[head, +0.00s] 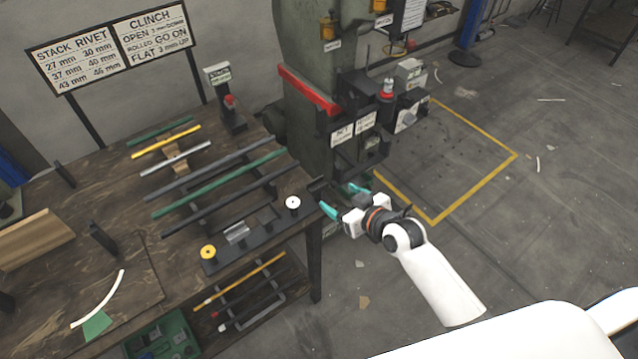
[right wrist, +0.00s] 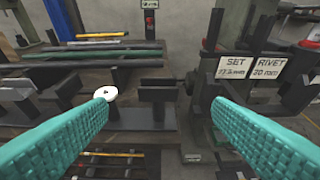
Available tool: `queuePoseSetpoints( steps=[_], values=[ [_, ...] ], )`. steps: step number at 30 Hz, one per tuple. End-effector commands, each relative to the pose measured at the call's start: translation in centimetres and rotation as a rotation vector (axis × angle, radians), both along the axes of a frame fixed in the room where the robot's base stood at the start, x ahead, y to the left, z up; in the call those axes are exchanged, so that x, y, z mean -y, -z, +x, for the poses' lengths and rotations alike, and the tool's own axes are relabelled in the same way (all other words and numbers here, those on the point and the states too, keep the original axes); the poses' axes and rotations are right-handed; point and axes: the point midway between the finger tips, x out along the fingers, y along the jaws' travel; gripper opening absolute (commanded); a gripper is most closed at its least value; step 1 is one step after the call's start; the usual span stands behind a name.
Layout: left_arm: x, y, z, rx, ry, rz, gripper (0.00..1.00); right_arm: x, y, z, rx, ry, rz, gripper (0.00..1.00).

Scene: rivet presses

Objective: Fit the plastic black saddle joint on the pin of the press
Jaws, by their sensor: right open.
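My right gripper (head: 342,199) is open and empty at the table's right end, beside the press (head: 320,90). In the right wrist view its teal fingers (right wrist: 160,108) stand wide apart. A dark saddle-shaped block (right wrist: 157,90) shows between them, apart from both; it also shows in the head view (head: 318,185). Another dark saddle-shaped piece (head: 266,215) sits on the parts rack (head: 222,262), left of the white disc (head: 293,203). I cannot tell which of the two is plastic. I cannot make out the press pin clearly. My left gripper is not in view.
The rack also holds a grey metal saddle (head: 236,232) and a yellow disc (head: 208,252). Coloured bars lie across the table (head: 130,200) behind it. The press's label plates (right wrist: 232,68) stand close to the right finger. Open floor (head: 470,190) lies to the right.

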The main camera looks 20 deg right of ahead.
Motion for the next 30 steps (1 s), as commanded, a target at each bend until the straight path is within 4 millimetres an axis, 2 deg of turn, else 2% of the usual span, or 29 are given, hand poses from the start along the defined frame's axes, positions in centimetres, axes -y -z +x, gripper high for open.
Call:
queuePoseSetpoints(
  steps=[3, 11, 21, 30],
  values=[
    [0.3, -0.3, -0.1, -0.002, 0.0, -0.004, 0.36, -0.6, 0.6, 1.7, 0.001, 0.0, 0.001, 0.75],
    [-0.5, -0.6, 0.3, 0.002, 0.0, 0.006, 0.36, -1.2, 1.3, 3.2, 0.001, 0.001, 0.001, 0.75],
    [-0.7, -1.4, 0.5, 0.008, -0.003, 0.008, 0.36, -2.6, 2.8, 6.8, 0.001, 0.001, 0.001, 0.75],
    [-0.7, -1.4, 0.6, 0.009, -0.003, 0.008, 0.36, -2.8, 3.1, 7.4, -0.001, 0.0, 0.001, 0.75]
  ],
)
